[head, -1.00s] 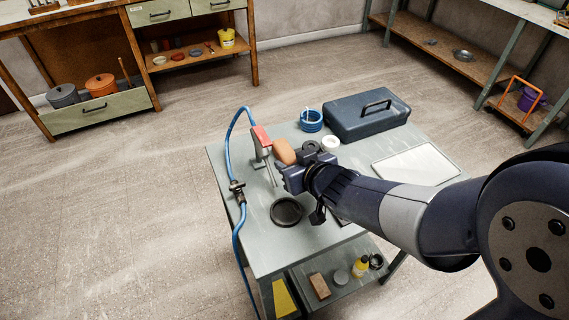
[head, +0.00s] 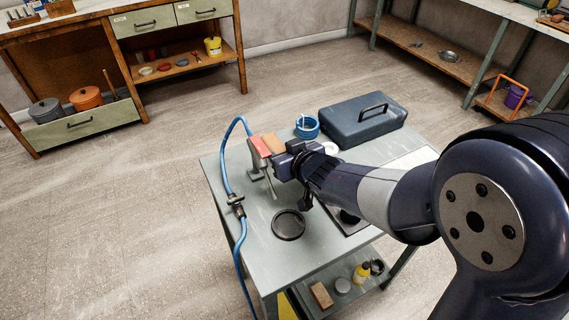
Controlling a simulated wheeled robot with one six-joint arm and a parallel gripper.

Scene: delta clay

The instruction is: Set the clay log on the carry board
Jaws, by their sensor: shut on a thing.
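The clay log (head: 273,144) is orange-brown and shows just beyond my gripper (head: 282,159), next to a red-topped upright tool. My gripper is shut on the log and appears to hold it above the table; its fingertips and the log's lower part are partly hidden. A pale flat board (head: 416,157), which looks like the carry board, lies on the right of the table in front of the toolbox. My arm covers much of it.
The red-topped tool (head: 259,148) with a blue hose (head: 226,160) stands close left of my gripper. A blue toolbox (head: 362,125), a blue ring-shaped item (head: 307,130) and a black round dish (head: 288,225) are on the table (head: 252,242). The front left tabletop is clear.

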